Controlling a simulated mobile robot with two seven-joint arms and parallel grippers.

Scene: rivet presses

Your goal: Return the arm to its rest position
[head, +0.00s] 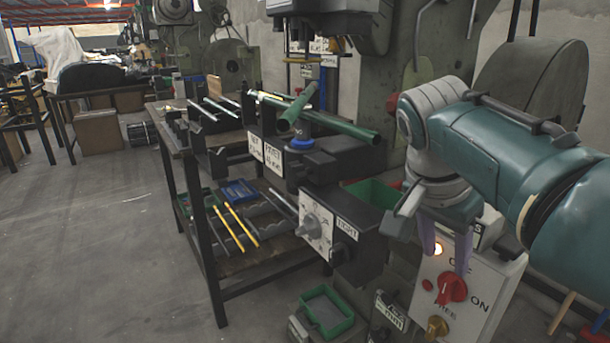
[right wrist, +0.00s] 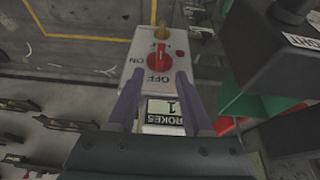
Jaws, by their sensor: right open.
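My right arm comes in from the right in the head view. My right gripper (head: 447,248) points down in front of the white control box (head: 464,292). Its two purple fingers are apart with nothing between them. The box carries a red knob (head: 452,288), a lit lamp and a yellow knob. In the right wrist view my gripper (right wrist: 157,88) is open over the same box, with the red knob (right wrist: 159,58) beyond the fingertips and a display reading 1 between the fingers. I cannot tell whether the fingers touch the box. My left gripper is not in view.
The rivet press with a dial panel (head: 316,226) and green tubes (head: 335,125) stands left of my right arm. A black-framed bench (head: 212,262) holds rods and trays. A green bin (head: 326,312) sits low in front. The floor at the left is open.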

